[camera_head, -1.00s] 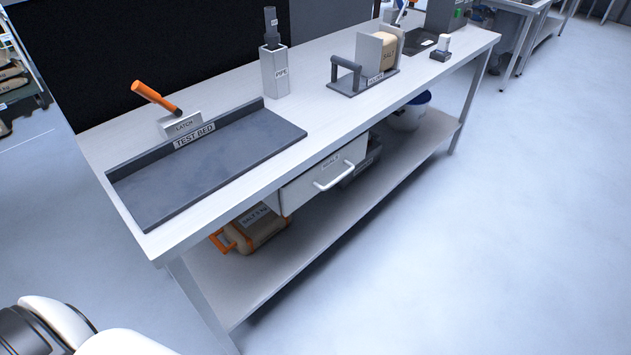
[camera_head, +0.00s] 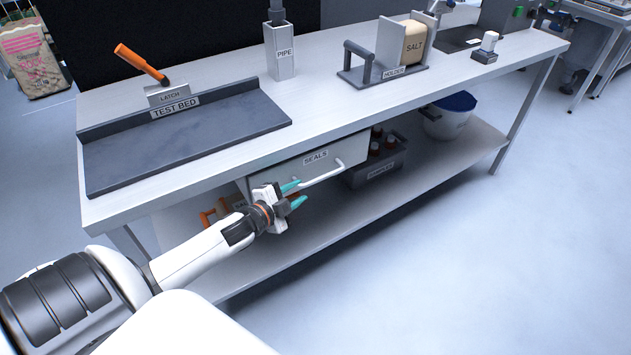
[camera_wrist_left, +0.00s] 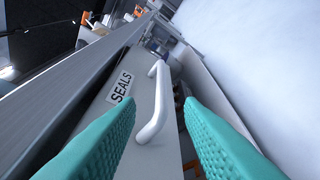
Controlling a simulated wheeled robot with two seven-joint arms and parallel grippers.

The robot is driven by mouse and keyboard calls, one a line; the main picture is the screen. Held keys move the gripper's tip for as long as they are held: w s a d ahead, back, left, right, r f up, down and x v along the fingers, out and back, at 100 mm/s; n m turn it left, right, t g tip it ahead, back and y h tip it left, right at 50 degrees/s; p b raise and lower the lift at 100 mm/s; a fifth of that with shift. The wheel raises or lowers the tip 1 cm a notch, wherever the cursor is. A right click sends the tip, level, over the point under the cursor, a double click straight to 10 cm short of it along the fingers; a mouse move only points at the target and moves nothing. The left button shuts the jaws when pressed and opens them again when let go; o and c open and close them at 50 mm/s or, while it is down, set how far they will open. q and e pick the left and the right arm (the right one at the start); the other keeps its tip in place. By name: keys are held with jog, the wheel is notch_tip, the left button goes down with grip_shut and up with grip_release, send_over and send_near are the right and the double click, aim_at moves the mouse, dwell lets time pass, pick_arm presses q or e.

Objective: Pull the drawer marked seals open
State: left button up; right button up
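The drawer marked SEALS (camera_head: 347,154) is a light grey front under the bench top, with a white bar handle (camera_head: 322,175). Its front looks flush under the bench. My left gripper (camera_head: 298,193) is open, its teal fingers just in front of the drawer at the left end of the handle. In the left wrist view the handle (camera_wrist_left: 157,104) lies ahead, between the lines of the two fingers (camera_wrist_left: 157,135), with the SEALS label (camera_wrist_left: 120,87) to its left. The fingers do not appear closed on it; contact cannot be told. My right gripper is not in view.
The bench top (camera_head: 330,110) overhangs the drawer. The lower shelf (camera_head: 400,195) holds a grey bin of bottles (camera_head: 376,170), a white bucket with a blue lid (camera_head: 447,118) and an orange-handled container (camera_head: 215,213). The test bed (camera_head: 190,145) lies above left. The floor in front is clear.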

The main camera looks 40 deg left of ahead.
aim_at(313, 183)
pick_arm(q)
jog(key=x, duration=0.8)
jog(key=shift+w+d+f+b, duration=0.1)
jog(key=shift+w+f+b, duration=0.05)
jog(key=shift+w+b, duration=0.2)
grip_shut()
